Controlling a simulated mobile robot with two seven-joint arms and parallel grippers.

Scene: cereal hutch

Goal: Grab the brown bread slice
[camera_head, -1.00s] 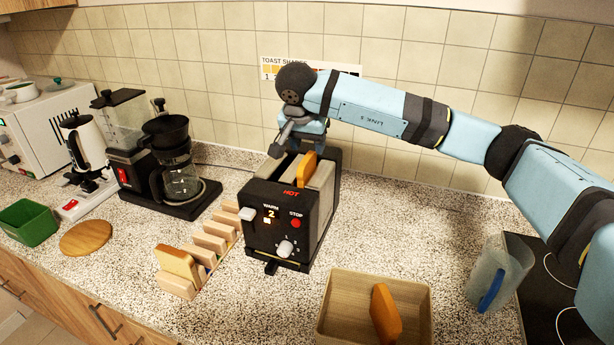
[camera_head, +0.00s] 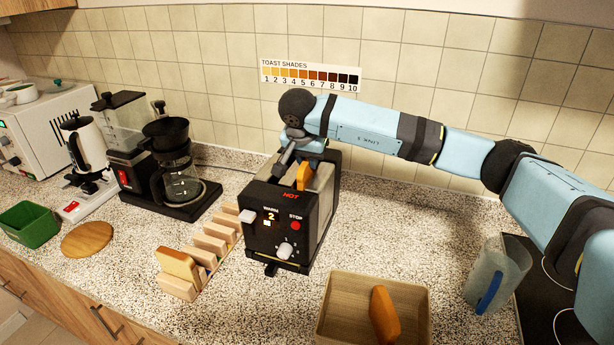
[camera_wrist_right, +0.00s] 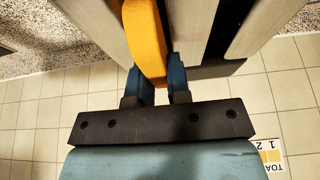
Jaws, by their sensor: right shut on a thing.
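The orange-brown bread slice (camera_head: 304,176) stands upright in a slot of the black and silver toaster (camera_head: 327,190), its upper part showing above the slot. My right gripper (camera_head: 298,152) reaches over the toaster from behind and is shut on this slice. In the right wrist view, the slice (camera_wrist_right: 147,40) runs up to the blue fingers (camera_wrist_right: 160,82), with its end between them. The slice's lower part is hidden in the toaster. My left gripper is not in view.
A wooden box (camera_head: 338,318) at the front holds another orange-brown slice (camera_head: 384,316). A coffee machine (camera_head: 165,175) is farther left, a clear pitcher (camera_head: 497,275) at right.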

